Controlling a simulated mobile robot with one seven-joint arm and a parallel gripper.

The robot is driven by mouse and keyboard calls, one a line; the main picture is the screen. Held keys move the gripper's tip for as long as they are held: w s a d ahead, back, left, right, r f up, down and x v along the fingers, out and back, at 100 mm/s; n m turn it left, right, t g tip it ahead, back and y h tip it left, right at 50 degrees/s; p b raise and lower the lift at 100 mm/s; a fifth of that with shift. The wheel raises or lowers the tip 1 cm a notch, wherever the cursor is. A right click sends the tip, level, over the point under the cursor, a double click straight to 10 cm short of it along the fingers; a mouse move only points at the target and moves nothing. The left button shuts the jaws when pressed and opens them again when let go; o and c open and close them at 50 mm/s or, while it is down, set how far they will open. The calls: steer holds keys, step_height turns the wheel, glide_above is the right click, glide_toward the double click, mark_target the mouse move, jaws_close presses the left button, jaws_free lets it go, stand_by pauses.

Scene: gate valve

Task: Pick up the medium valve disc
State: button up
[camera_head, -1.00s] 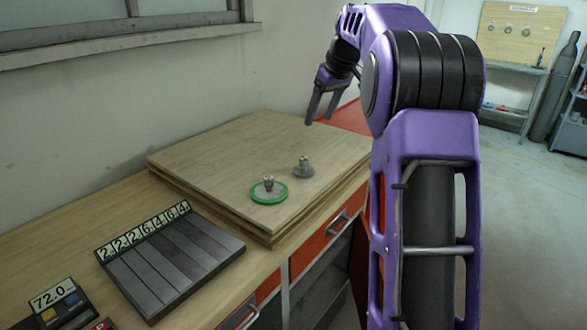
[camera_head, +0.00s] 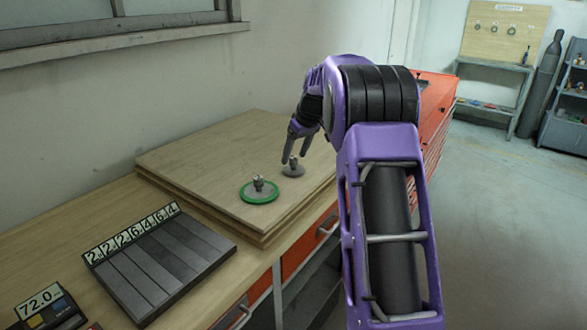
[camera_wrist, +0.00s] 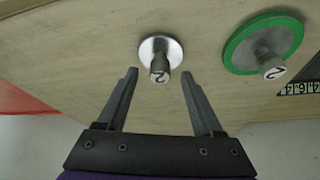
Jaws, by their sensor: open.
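Two valve discs sit flat on the wooden board, each with an upright metal stem. One is a smaller grey disc (camera_head: 293,172), which also shows in the wrist view (camera_wrist: 147,47). The other is larger with a green rim (camera_head: 260,197), and it lies to the right in the wrist view (camera_wrist: 237,53). Each stem top bears a mark like a 2; I cannot tell which disc is called medium. My gripper (camera_wrist: 159,75) is open and empty. Its fingertips are near the grey disc's stem, one on each side in the wrist view; the remaining gap is unclear.
The wooden board (camera_head: 190,160) lies on the bench against the wall. A dark ribbed tray (camera_head: 165,270) with a number strip stands to the left, near a 72.0 display (camera_head: 40,301). A red cabinet (camera_head: 435,105) stands behind my arm. The board's left part is clear.

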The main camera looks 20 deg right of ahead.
steer(key=shift+x, duration=1.15)
jaws_close()
steer(key=shift+r, duration=0.1)
